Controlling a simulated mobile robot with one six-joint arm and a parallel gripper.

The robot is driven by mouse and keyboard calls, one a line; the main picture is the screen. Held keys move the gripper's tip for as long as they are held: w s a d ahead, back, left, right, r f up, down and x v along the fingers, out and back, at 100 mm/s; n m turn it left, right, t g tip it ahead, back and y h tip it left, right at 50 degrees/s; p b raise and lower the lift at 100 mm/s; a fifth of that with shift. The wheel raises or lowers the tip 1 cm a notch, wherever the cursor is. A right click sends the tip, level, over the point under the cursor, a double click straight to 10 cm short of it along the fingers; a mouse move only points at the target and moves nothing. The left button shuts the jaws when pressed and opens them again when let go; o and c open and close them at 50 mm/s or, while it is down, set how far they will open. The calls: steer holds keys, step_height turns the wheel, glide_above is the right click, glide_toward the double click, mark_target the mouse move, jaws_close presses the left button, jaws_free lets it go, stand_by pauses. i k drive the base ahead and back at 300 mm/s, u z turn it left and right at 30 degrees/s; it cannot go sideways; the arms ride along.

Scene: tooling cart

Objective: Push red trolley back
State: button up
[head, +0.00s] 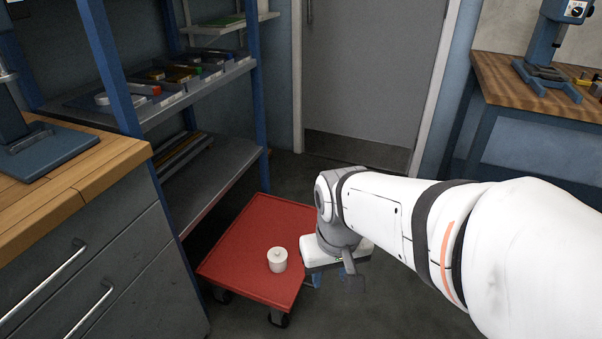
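The red trolley (248,243) stands low on the floor on dark casters, between the shelving and my arm. A small white lidded pot (277,260) stands upright on its top. My gripper (332,278) points down beside the trolley's right edge and overlaps that edge in the head view. I cannot tell whether it touches the trolley. The fingers are small and partly hidden under the gripper body, so their opening does not show. The trolley's right far corner is hidden behind my arm.
A blue-framed shelving unit (180,105) with trays stands behind the trolley on the left. A wooden-topped drawer cabinet (95,255) is close at left. A grey door (372,75) is at the back. A workbench (540,95) stands at right. Floor before the door is clear.

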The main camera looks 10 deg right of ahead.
mark_target(238, 262)
steer(key=z, duration=1.25)
steer(key=i, duration=0.85)
steer(key=u, duration=1.8)
